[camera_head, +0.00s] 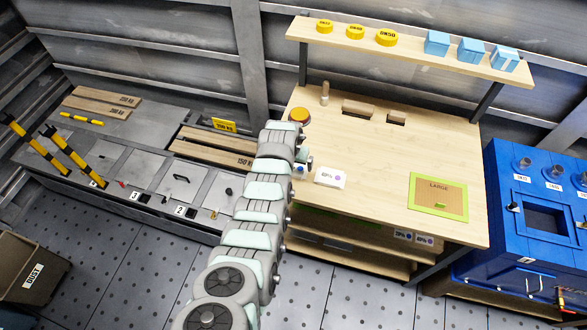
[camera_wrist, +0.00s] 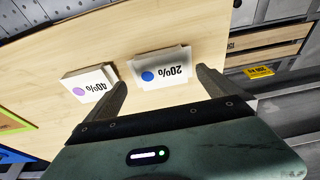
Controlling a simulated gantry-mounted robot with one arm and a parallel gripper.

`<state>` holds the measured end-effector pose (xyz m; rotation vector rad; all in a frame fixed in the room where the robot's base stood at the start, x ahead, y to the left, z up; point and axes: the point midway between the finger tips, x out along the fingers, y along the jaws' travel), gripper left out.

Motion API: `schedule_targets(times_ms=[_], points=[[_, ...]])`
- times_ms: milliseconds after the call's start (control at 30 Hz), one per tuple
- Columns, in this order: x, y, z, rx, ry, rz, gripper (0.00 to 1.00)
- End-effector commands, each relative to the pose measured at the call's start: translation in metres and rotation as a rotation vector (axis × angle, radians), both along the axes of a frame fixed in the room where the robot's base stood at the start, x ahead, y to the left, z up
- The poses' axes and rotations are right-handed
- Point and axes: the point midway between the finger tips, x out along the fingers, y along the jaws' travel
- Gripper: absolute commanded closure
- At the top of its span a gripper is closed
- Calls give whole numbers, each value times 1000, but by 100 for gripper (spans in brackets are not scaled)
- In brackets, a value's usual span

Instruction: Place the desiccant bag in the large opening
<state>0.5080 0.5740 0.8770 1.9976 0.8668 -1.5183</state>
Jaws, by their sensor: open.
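A white bag marked 20% with a blue dot (camera_wrist: 165,62) lies on the wooden bench. My gripper (camera_wrist: 163,85) is open above the bench, with its fingertips near the two ends of this bag. A second white bag, marked 40% with a purple dot (camera_wrist: 88,86), lies beside it, outside the fingers; it also shows in the head view (camera_head: 329,178). In the head view my arm hides most of the gripper and the 20% bag. A green-framed panel labelled LARGE (camera_head: 438,191) is at the bench's right. A blue machine (camera_head: 490,200) has a dark square opening (camera_head: 545,220).
Two wooden blocks (camera_head: 358,107) stand at the back of the bench (camera_head: 390,150). An overhead shelf (camera_head: 405,54) holds yellow discs and blue boxes. Bags marked with percentages (camera_head: 402,234) show below the bench top. A grey counter (camera_head: 150,150) is at left.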

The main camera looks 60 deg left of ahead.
Motion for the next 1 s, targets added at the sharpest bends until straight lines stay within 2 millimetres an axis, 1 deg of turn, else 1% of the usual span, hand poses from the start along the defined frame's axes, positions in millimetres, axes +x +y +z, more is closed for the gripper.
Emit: schedule_targets(times_ms=[333, 400, 467, 600, 900, 1000], points=[[2, 8, -16, 1, 0, 0, 0], [4, 9, -30, 0, 2, -2, 0], [4, 9, -35, -2, 5, -3, 0], [7, 12, -37, 3, -1, -2, 0], [7, 11, -37, 1, 0, -1, 0], [6, 11, -37, 1, 0, -1, 8]])
